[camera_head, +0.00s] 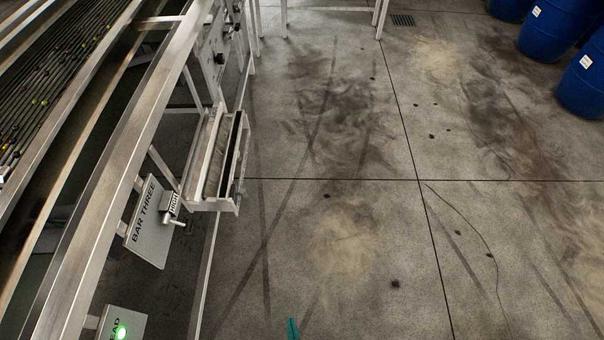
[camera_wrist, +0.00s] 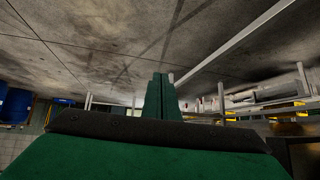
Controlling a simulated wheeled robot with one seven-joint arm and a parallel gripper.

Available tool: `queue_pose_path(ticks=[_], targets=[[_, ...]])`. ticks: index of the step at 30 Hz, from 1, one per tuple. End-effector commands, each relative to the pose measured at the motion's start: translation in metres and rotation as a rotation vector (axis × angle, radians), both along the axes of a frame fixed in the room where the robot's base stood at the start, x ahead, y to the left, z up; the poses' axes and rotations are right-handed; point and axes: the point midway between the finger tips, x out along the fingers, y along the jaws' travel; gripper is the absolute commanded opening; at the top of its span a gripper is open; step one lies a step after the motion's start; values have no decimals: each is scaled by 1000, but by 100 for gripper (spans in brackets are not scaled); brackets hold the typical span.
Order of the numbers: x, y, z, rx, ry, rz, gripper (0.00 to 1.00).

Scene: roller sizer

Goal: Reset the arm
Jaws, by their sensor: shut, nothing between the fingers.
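My gripper (camera_wrist: 160,97) shows in the wrist view as green fingers pressed together, with nothing between them. It points out over open floor, with the machine's frame to its right in that view. In the head view only a small green tip (camera_head: 293,329) of it shows at the bottom edge, apart from the machine. The rest of my arm is out of the head view.
The roller sizer's metal rail (camera_head: 120,150) runs along the left. A "BAR THREE" plate (camera_head: 146,222), a small handle (camera_head: 178,222) and a tray-like box (camera_head: 215,165) jut from it. A green light (camera_head: 121,332) glows below. Blue barrels (camera_head: 550,28) stand far right. The middle floor is clear.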

Motion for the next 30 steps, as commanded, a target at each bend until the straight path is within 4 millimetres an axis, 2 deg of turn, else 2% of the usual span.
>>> queue_pose_path(ticks=[1, 3, 5, 6, 9, 12, 15, 18, 20, 30], targets=[[-5, -9, 26, -16, -43, -39, 0], [-7, -20, 66, -35, -117, -90, 0], [-8, -27, 102, -42, -185, -128, 0], [-8, -31, 128, -45, -233, -150, 0], [-9, -36, 189, -41, -343, -187, 0], [-9, -37, 238, -30, -433, -204, 0], [-9, -37, 272, -17, -494, -210, 0], [-8, -36, 290, -9, -527, -211, 0], [-9, -35, 295, -6, -535, -211, 0], [-9, -35, 295, -6, -535, -211, 0]])
